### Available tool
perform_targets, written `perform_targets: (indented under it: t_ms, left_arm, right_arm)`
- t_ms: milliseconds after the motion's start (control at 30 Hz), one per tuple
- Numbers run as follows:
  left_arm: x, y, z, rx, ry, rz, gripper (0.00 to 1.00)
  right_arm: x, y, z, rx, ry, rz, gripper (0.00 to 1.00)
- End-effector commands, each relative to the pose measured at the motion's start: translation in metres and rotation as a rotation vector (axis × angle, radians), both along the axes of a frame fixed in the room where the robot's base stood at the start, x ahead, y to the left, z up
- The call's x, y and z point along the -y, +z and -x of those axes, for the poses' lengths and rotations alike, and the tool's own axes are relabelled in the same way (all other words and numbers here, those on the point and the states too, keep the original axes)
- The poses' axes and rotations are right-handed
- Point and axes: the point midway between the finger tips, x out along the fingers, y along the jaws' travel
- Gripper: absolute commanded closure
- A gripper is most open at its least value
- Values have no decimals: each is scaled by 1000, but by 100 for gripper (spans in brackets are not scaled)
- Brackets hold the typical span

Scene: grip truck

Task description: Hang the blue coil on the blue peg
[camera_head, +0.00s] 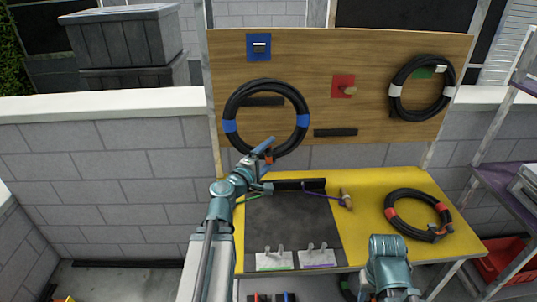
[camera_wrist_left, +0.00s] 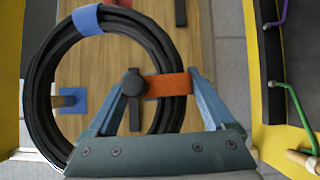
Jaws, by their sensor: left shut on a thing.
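The blue coil (camera_head: 230,107) is a ring of black cable with blue bands, upright in front of the wooden board, below the blue peg. My left gripper (camera_head: 266,152) is shut on its lower edge, at an orange tab. In the left wrist view the coil (camera_wrist_left: 40,85) fills the left half, and the gripper (camera_wrist_left: 160,84) has its fingers on either side of the orange tab. The blue peg (camera_head: 259,47) stands out from a blue square at the board's upper left. In the wrist view the peg (camera_wrist_left: 72,98) shows through the ring opening. My right gripper's fingers are not visible.
The wooden board (camera_head: 300,60) also has a red peg (camera_head: 345,88) and a coil with white bands (camera_head: 392,90) at a green mark. A coil with red bands (camera_head: 392,222) lies on the yellow table (camera_head: 362,250). A purple shelf (camera_head: 505,195) stands at right.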

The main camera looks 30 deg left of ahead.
Motion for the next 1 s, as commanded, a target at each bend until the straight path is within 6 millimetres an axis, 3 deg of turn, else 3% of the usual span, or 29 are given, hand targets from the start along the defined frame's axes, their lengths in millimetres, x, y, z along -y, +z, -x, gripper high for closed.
perform_targets:
  t_ms: [167,600,800,1000]
  left_arm:
    - [-3,22,-2,9,-1,-9,100]
    - [-22,114,-9,59,-3,-71,100]
    - [-27,137,-10,74,-3,-92,100]
    - [-29,145,-11,82,-4,-100,100]
  right_arm:
    - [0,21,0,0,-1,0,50]
    - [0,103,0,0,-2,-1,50]
    - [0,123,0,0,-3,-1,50]
    - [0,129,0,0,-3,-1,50]
